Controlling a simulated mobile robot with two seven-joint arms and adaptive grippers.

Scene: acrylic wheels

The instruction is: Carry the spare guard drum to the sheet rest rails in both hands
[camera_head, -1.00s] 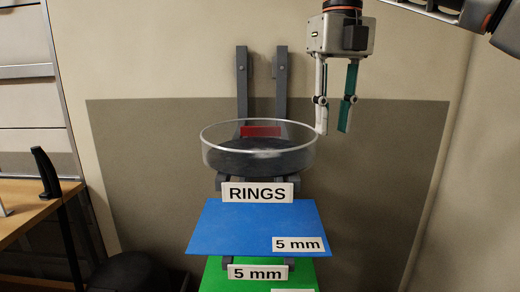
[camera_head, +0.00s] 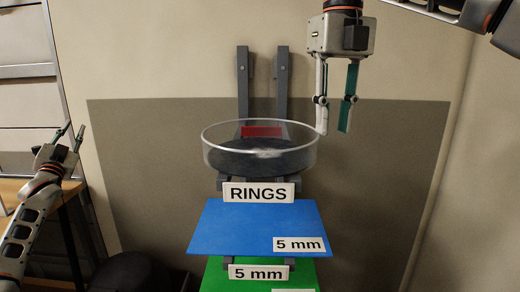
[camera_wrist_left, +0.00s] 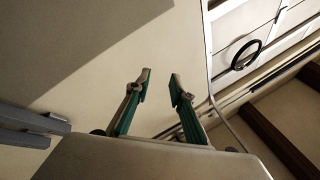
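A clear, shallow round drum (camera_head: 258,168) sits upright on the rack above the white RINGS label. A dark disc shows through it. Two grey upright rails (camera_head: 242,85) rise behind it; I cannot tell whether these are the sheet rest rails. My right gripper (camera_head: 333,130) points down, open and empty, at the drum's right side. Its left fingertip overlaps the rim's edge in the picture; I cannot tell if they touch. My left gripper (camera_head: 70,138) is at the far left, raised, open and empty, well apart from the drum. Its parted fingers show in the left wrist view (camera_wrist_left: 160,88).
Below the drum, a blue sheet (camera_head: 245,225) and a green sheet (camera_head: 225,280) stick out from the rack, with 5 mm labels. A red block (camera_head: 262,131) shows behind the drum. A wooden bench (camera_head: 12,188) stands at the left.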

